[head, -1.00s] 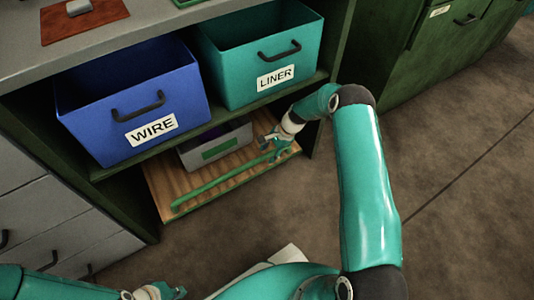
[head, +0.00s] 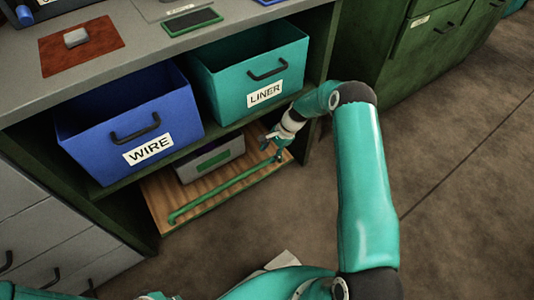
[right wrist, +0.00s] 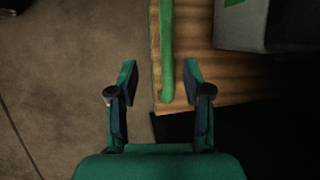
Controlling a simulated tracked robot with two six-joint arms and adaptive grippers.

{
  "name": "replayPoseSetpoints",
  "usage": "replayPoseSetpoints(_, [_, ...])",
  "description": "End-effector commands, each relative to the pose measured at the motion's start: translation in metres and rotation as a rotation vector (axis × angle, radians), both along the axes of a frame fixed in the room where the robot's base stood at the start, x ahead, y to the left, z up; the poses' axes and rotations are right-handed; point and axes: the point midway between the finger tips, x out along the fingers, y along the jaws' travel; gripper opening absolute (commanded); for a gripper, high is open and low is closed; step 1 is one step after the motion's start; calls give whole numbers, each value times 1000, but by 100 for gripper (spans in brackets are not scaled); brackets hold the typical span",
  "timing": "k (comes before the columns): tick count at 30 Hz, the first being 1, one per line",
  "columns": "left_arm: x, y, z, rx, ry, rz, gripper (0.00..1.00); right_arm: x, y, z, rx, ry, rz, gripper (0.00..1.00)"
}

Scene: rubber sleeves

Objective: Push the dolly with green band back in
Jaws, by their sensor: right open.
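The dolly is a wooden board (head: 155,202) low under the shelf, with a green band (head: 222,192) along its front edge. Its front part sticks out from under the shelf. A grey bin (head: 183,172) with a green label stands on it. My right gripper (head: 275,147) is at the band's right end. In the right wrist view, the open fingers (right wrist: 160,90) stand on either side of the band's end (right wrist: 166,70), with gaps visible. Only a sliver of my left gripper (head: 152,296) shows at the bottom edge.
A blue WIRE bin (head: 80,135) and a teal LINER bin (head: 240,78) sit on the shelf above the dolly. Grey drawers (head: 60,240) stand left, a green cabinet (head: 400,60) right. The floor (head: 470,170) right of my arm is clear.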

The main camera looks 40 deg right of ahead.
Motion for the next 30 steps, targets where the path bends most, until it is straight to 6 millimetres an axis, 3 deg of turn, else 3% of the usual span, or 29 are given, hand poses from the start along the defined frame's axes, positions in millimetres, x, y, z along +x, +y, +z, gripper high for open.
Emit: replayPoseSetpoints(30, [0,0,43,0,0,0,0,-14,-27,67,0,0,-1,50])
